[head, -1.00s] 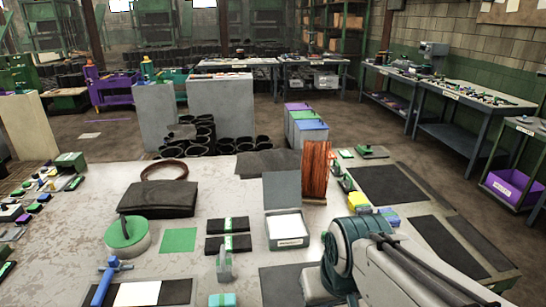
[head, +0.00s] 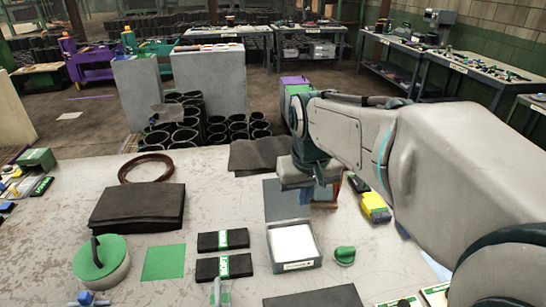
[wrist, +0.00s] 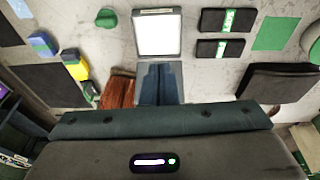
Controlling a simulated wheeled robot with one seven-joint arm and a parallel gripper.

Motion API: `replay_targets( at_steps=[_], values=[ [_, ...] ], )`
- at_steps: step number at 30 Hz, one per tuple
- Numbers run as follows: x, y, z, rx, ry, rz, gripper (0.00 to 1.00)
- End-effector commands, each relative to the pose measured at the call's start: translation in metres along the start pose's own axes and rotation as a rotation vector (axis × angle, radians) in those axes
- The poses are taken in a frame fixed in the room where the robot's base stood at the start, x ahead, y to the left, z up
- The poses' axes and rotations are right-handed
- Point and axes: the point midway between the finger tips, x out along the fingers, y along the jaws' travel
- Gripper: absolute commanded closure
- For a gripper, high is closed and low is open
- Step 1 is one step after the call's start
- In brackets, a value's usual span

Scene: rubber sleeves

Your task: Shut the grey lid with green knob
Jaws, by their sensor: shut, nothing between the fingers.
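The grey lid (head: 286,201) stands open, roughly upright, at the back edge of a shallow grey box (head: 297,267) with a white inside. No green knob shows on the lid's visible face; a green knob-like piece (head: 345,255) sits on the table just right of the box. My gripper (head: 303,175) is behind and above the lid in the head view, its fingertips hidden there. In the wrist view my gripper's fingers (wrist: 160,70) are together and empty, pointing toward the lid (wrist: 177,68) and box (wrist: 159,57). I cannot tell whether they touch the lid.
A reddish-brown block (wrist: 117,93) stands close beside my fingers. A yellow piece (head: 375,207) lies to the right. Black packs (head: 222,240), a black folded sheet (head: 138,208) and a round tub with green top (head: 100,258) lie left.

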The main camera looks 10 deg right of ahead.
Motion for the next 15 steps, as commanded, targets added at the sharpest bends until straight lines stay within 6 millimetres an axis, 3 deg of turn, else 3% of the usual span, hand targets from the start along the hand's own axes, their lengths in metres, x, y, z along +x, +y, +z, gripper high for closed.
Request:
replay_targets(
  at_steps=[3,8,15],
  values=[
    [0.001,0.001,-0.052,-0.008,-0.03,0.005,1.0],
    [0.011,0.003,-0.116,-0.017,-0.063,0.008,1.0],
    [0.045,0.008,-0.2,-0.017,-0.113,0.0,1.0]
  ],
)
